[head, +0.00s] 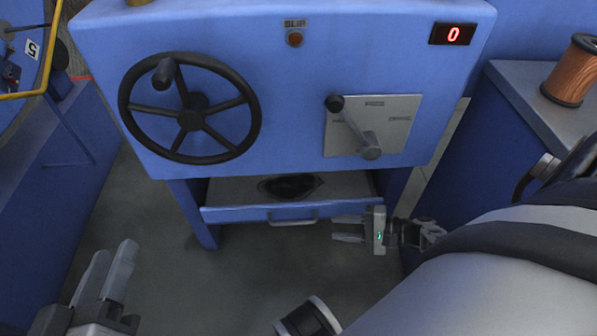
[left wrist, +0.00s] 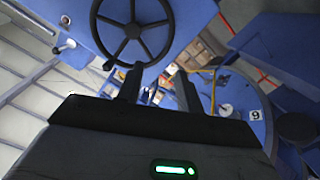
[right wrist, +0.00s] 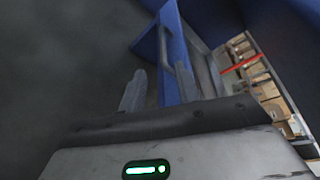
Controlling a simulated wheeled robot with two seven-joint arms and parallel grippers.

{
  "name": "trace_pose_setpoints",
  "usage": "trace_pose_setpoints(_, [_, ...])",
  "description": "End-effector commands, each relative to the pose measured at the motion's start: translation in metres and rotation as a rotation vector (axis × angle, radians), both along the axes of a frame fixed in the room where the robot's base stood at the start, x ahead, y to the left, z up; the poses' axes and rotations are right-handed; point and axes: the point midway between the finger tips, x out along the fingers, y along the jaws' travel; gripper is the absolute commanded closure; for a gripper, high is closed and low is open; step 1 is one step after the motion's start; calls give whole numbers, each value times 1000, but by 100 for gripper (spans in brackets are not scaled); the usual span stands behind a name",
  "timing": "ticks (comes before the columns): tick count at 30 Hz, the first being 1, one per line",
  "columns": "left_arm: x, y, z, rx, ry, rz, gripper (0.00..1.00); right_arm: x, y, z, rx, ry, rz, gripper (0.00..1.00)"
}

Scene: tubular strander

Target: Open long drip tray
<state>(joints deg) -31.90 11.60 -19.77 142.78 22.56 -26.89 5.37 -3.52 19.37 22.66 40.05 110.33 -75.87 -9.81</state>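The drip tray (head: 240,214) sits low between the legs of the blue machine, with a blue front and a bar handle (head: 292,222). Its grey inside shows behind the front, with a dark patch (head: 290,186) in it. My right gripper (head: 335,229) is open and empty at the right end of the tray front, fingers pointing left toward the handle. In the right wrist view the tray front (right wrist: 178,50) and handle (right wrist: 164,46) lie just beyond the fingers; contact cannot be told. My left gripper (head: 115,249) is open and empty at the lower left, away from the tray.
Above the tray, the machine front carries a black handwheel (head: 190,118), a lever on a grey plate (head: 370,145) and a red display (head: 452,34). A blue cabinet with a copper spool (head: 571,72) stands at right. Floor in front of the tray is clear.

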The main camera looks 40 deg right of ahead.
Motion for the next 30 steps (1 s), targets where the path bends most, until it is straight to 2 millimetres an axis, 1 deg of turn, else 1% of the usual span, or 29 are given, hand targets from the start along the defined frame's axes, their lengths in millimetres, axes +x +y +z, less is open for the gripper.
trace_pose_setpoints(2, [0, 0, 0, 0, 0, 0, 64, 1, -5, 0, 27, -7, -30, 68])
trace_pose_setpoints(5, [0, 0, 0, -5, 0, 0, 64, 5, -2, -1, 38, -11, -40, 68])
trace_pose_setpoints(8, [0, 0, 0, -14, -2, -2, 64, 17, 8, -5, 37, -11, -39, 68])
trace_pose_setpoints(14, [0, -2, 1, -45, -8, -6, 64, 47, 35, -14, 37, -10, -37, 68])
trace_pose_setpoints(18, [5, 0, 7, -35, -67, 0, 64, 66, 51, -20, 36, -9, -36, 68])
trace_pose_setpoints(21, [8, 1, 12, -22, -115, 6, 64, 76, 60, -23, 36, -7, -37, 68])
trace_pose_setpoints(25, [11, 2, 18, -8, -162, 13, 64, 85, 66, -25, 33, -7, -38, 68])
trace_pose_setpoints(30, [12, 3, 20, -5, -176, 15, 64, 88, 70, -25, 33, -6, -37, 68])
